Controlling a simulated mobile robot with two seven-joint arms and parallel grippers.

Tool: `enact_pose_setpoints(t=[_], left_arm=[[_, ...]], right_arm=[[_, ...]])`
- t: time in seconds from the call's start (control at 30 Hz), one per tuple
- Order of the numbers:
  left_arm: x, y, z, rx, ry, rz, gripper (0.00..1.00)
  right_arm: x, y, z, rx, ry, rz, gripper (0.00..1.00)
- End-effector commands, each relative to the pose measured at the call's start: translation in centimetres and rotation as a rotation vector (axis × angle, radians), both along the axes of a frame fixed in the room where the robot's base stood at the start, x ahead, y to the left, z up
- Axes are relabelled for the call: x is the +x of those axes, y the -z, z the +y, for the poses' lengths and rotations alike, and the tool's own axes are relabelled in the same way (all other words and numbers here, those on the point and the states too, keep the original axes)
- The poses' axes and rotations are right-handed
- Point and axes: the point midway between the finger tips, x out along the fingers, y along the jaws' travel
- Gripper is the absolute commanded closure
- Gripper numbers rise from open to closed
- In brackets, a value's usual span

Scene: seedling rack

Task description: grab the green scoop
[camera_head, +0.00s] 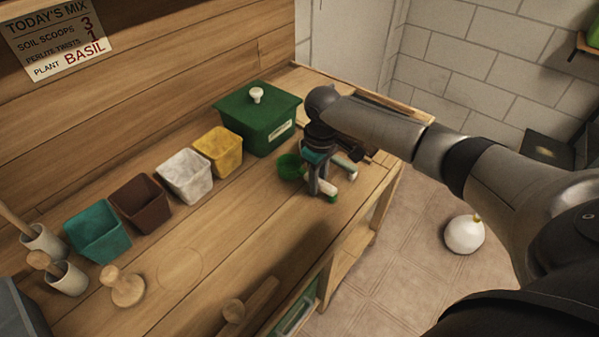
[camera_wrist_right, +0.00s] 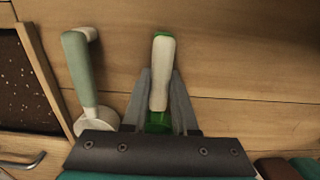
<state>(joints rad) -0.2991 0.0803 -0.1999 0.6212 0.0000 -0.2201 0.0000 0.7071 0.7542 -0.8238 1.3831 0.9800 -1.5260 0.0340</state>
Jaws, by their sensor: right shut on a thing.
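The green scoop has a green bowl (camera_head: 289,167) and a cream handle with a green end; the handle (camera_head: 331,196) shows below my right gripper (camera_head: 321,190) in the head view. In the right wrist view, the scoop's cream handle (camera_wrist_right: 161,70) runs between the two fingers of my right gripper (camera_wrist_right: 161,92). The fingers are shut on it, and part of the green bowl shows near the gripper's base. The scoop is at the right end of the wooden bench; I cannot tell whether it touches the bench. My left gripper is not in view.
A pale green-handled white tool (camera_wrist_right: 82,75) lies just left of the scoop in the wrist view. A lidded green box (camera_head: 245,125) stands close by on the bench. Yellow (camera_head: 218,150), white (camera_head: 184,178), brown (camera_head: 141,205) and teal (camera_head: 98,236) bins line up leftward. The bench middle is mostly clear.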

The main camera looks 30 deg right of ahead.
Motion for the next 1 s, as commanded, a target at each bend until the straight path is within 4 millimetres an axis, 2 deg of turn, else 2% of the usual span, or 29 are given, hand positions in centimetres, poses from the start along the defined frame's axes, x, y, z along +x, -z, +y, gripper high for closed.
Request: enact_pose_setpoints(t=[0.23,0.37,0.47,0.8,1.0], left_arm=[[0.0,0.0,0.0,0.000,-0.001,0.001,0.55],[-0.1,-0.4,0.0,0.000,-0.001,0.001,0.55],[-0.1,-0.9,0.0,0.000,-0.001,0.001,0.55],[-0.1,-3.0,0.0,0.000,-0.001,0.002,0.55],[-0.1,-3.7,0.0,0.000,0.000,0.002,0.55]], right_arm=[[0.0,-0.2,0.0,0.000,0.000,-0.001,1.00],[0.1,-1.4,0.0,0.001,0.000,-0.002,1.00],[0.1,-3.3,0.0,0.001,-0.002,-0.004,1.00],[0.1,-13.1,0.0,0.001,0.000,-0.006,1.00],[0.1,-17.5,0.0,0.001,-0.001,-0.004,1.00]])
